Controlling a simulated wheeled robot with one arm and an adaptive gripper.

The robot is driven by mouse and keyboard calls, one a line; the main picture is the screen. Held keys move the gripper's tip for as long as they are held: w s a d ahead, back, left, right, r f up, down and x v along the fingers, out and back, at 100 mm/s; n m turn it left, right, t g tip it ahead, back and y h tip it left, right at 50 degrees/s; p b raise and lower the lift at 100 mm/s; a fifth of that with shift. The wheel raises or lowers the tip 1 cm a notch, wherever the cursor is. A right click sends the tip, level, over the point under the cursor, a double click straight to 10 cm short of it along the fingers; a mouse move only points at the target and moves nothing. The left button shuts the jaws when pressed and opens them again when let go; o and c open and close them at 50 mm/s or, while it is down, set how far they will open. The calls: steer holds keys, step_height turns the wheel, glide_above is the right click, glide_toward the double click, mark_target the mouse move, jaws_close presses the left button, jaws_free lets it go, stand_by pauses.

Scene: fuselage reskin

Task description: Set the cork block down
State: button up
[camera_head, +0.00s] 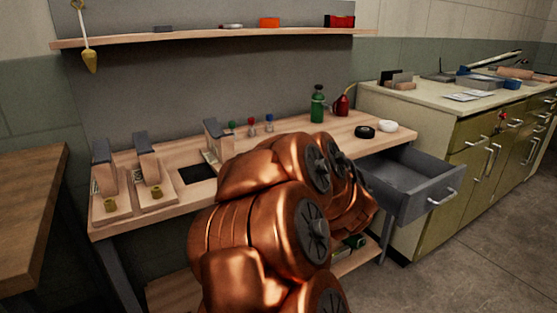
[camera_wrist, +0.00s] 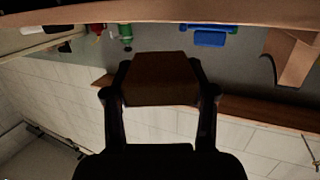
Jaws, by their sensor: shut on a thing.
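The cork block (camera_wrist: 160,78) is a dark brown block, seen between the two black fingers of my gripper (camera_wrist: 160,92) in the wrist view. The gripper is shut on it, with one finger on each side. In the wrist view the picture is turned over, with the wooden bench (camera_wrist: 160,10) along the top edge. The block appears close to the bench, but I cannot tell whether they touch. In the head view my copper arm hides the gripper and the block. The wooden workbench (camera_head: 310,141) shows behind and beside the arm there.
On the bench stand wooden holders (camera_head: 148,172), small coloured-topped items (camera_head: 252,130), a green bottle (camera_head: 318,104), a red can (camera_head: 342,105), a black roll (camera_head: 365,132) and a white roll (camera_head: 388,126). A grey drawer (camera_head: 425,178) stands open at right. A shelf (camera_head: 205,36) hangs above.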

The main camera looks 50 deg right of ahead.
steer(key=shift+s+d+f, duration=0.25)
steer(key=shift+s, duration=0.1)
steer(key=w+d+p, duration=0.2)
steer(key=p, duration=0.1)
steer(key=shift+w+r, duration=0.2)
steer(key=p+x, duration=0.2)
steer(key=p, duration=0.6)
steer(key=shift+w+d+r+p, duration=0.15)
steer(key=shift+p, duration=0.15)
steer(key=shift+w+p, duration=0.1)
steer(key=shift+p, duration=0.35)
steer(key=x, duration=0.2)
steer(key=p+x, duration=0.1)
steer(key=x, duration=0.1)
steer(key=r+x, duration=0.1)
steer(key=x, duration=0.2)
steer(key=shift+d+f, duration=0.1)
steer(key=shift+f, duration=0.05)
steer(key=shift+r+x, duration=0.2)
steer(key=shift+x, duration=1.05)
steer(key=shift+r+x, duration=0.2)
steer(key=shift+x, duration=1.05)
steer(key=shift+f+b, duration=0.65)
steer(key=shift+f, duration=0.1)
